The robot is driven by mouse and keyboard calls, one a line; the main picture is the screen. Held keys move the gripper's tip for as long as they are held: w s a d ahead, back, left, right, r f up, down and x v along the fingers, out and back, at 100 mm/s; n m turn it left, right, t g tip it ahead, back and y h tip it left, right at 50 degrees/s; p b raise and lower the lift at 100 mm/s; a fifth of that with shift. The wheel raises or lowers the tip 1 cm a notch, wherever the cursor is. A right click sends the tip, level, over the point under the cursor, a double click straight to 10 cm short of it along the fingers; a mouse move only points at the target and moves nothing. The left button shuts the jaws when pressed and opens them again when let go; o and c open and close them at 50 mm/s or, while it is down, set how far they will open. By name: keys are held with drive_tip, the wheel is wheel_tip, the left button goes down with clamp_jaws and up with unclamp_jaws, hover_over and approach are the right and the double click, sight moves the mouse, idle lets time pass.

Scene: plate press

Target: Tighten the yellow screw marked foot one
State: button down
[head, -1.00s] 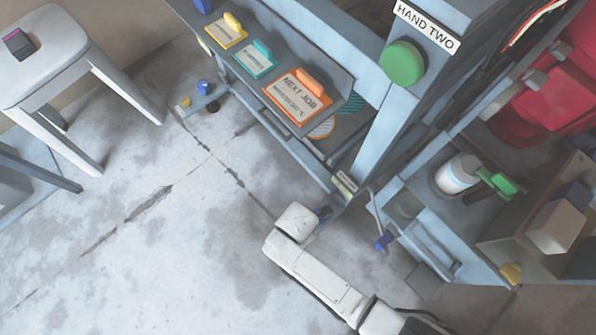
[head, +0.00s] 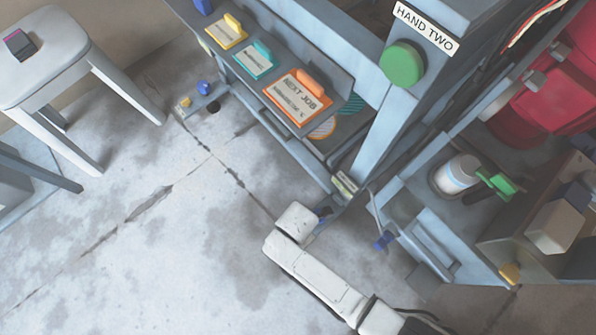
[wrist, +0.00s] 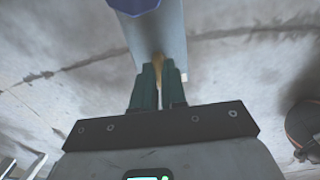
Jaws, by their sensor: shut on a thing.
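In the wrist view my gripper (wrist: 160,78) has its two dark green fingers close together around a yellow screw (wrist: 158,62). Only a narrow strip of the screw shows between the fingertips; its marking cannot be read. The screw is at a pale grey-blue foot plate (wrist: 172,45), with a blue knob (wrist: 135,4) above it at the top edge. In the head view my white arm reaches down to the near foot of the press, below a small label (head: 345,182) too small to read. The fingers and the screw are hidden there by my wrist.
Another foot with a blue knob (head: 205,88) and a yellow screw (head: 184,102) stands at the upper left. A stool (head: 45,60) is at the left. An open cabinet with a white can (head: 457,175) is at the right. The floor at lower left is clear.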

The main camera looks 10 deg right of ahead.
drive_tip(key=shift+r, duration=0.1)
drive_tip(key=m+p, duration=0.2)
drive_tip(key=m, duration=0.1)
drive_tip(key=m+p, duration=0.2)
drive_tip(key=m, duration=0.3)
drive_tip(key=shift+m, duration=0.3)
drive_tip(key=m+p, duration=0.1)
drive_tip(key=m, duration=0.3)
drive_tip(key=shift+m, duration=0.3)
drive_tip(key=shift+m+p, duration=0.45)
drive_tip(key=shift+m, duration=1.85)
drive_tip(key=c, duration=1.2)
unclamp_jaws()
